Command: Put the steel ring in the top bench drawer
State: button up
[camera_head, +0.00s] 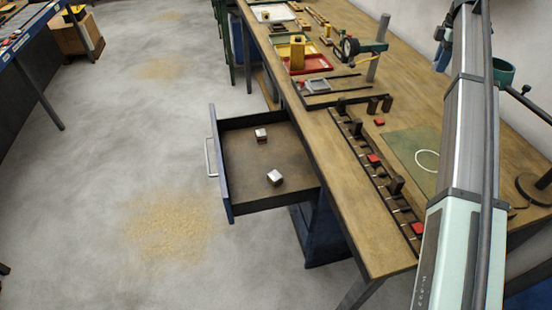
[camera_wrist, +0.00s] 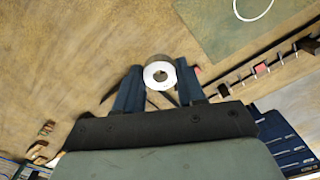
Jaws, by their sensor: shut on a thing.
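The steel ring (camera_wrist: 149,74) is a short, shiny hollow cylinder in the wrist view. My gripper (camera_wrist: 160,78) is shut on it, with one dark blue finger on each side and the ring's hole facing the camera. The ring seems to be held above the wooden bench top, but the height is hard to tell. In the head view neither the ring nor my gripper shows. The top bench drawer (camera_head: 240,177) is pulled out at the bench's left side in the head view. Two small metal blocks (camera_head: 275,177) lie apart inside it, with bare floor around them.
The bench top (camera_head: 330,178) holds a dark rail with red and black pieces (camera_head: 373,160), a green mat (camera_head: 405,143) with a pale hoop, dark cylinders (camera_head: 373,105), a clamp stand (camera_head: 378,50) and coloured trays (camera_head: 310,64).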

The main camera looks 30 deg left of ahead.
notch_tip(320, 180, up, 2)
jog(key=shift+w, duration=0.1)
jog(key=s+a, duration=0.2)
jog(key=a, duration=0.5)
jog(key=s+a, duration=0.3)
jog(key=a, duration=0.4)
send_over(268, 160)
jog(key=shift+m, duration=0.4)
jog(key=shift+s+d+f, duration=0.1)
jog(key=shift+f, duration=21.25)
jog(key=shift+f, duration=0.1)
jog(key=o, duration=1.1)
